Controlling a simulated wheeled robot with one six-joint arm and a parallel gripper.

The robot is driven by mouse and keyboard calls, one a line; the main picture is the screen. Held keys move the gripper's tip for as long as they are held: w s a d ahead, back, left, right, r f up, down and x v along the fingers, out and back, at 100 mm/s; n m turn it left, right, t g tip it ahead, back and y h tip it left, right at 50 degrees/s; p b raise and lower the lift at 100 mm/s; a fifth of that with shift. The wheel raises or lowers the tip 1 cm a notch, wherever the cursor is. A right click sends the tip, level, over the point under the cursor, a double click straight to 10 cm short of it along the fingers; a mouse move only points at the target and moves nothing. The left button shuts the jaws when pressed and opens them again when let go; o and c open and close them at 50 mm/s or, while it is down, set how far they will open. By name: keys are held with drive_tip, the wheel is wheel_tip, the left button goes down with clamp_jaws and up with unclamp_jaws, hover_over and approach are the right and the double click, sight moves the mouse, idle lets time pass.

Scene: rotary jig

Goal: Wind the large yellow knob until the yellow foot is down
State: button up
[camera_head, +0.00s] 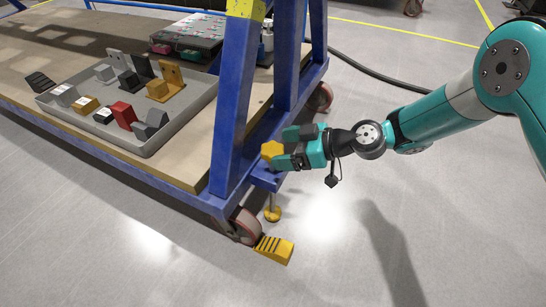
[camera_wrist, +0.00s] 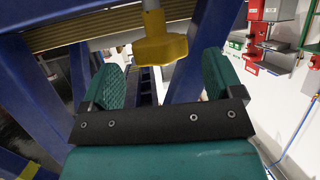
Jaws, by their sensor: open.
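The large yellow knob (camera_head: 271,149) sits at the corner of the blue cart frame, just left of my gripper's fingertips. In the wrist view the yellow knob (camera_wrist: 160,48) hangs on a grey rod, between and slightly beyond the fingertips. My gripper (camera_head: 284,148) is open, its two teal fingers on either side of the knob with gaps; it also shows in the wrist view (camera_wrist: 165,72).
A yellow wedge (camera_head: 275,249) lies against the caster wheel (camera_head: 243,226). The blue cart (camera_head: 228,110) carries a grey tray (camera_head: 143,148) of several coloured blocks. A black cable (camera_head: 380,76) runs behind my arm. Floor to the right is clear.

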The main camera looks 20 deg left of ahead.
sight(273, 149)
drive_tip(key=shift+b+x, duration=0.6)
drive_tip(key=shift+x, duration=1.25)
drive_tip(key=c, duration=0.9)
drive_tip(key=shift+r, duration=0.1)
drive_tip(key=shift+p, duration=0.45)
